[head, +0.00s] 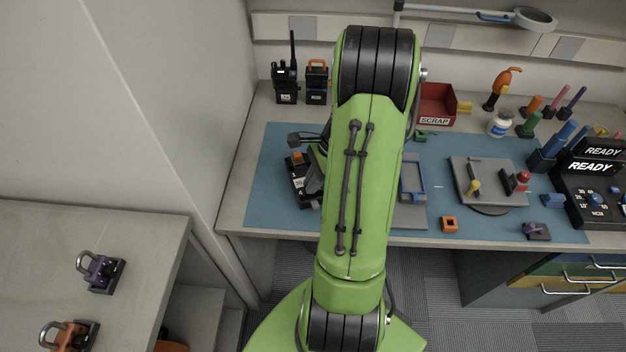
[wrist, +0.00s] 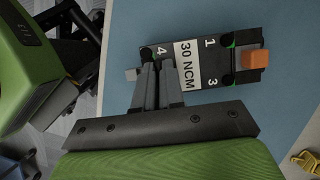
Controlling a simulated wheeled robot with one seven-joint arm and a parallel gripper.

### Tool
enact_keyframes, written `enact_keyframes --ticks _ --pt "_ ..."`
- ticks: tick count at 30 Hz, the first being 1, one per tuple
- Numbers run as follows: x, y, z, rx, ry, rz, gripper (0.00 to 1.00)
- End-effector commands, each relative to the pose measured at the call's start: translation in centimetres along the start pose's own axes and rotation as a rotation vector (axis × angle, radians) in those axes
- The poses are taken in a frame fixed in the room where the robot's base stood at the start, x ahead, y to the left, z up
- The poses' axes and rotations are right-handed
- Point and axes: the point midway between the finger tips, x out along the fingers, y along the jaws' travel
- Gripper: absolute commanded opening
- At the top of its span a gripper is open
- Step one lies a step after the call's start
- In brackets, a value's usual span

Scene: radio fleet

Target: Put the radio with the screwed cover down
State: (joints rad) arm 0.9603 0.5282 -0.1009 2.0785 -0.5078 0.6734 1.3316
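A black radio or radio-like block (head: 298,188) with a white label is at the left of the blue mat, partly hidden by my arm. In the wrist view the black body (wrist: 208,58) shows a "30 NCM" label, the numbers 1, 3 and 4, dark posts by its corners, an orange block at its right end and a grey one at its left. My gripper's grey fingers (wrist: 163,72) are close together over its lower left part. I cannot tell whether they grip it, nor whether it touches the mat.
Two upright radios (head: 285,83) stand at the back left. A red scrap bin (head: 436,106), a grey fixture plate (head: 480,182), a blue-rimmed tray (head: 412,178) and a READY unit (head: 590,190) are to the right. Padlock-like items (head: 100,270) sit on the left counter. Bare blue mat (head: 262,200) shows left of the block.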

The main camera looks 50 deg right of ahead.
Motion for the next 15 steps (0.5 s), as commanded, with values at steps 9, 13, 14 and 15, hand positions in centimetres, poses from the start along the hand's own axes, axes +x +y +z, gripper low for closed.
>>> enact_keyframes --ticks 9,13,14,15 --pt "-0.03 0.0 0.01 0.0 0.0 0.0 0.33" --pt "-0.2 -0.01 0.08 0.0 0.0 -0.001 0.33" --pt "-0.43 -0.03 0.16 -0.001 0.001 -0.001 0.33" --pt "-0.95 -0.06 0.14 0.0 0.002 -0.003 0.33"
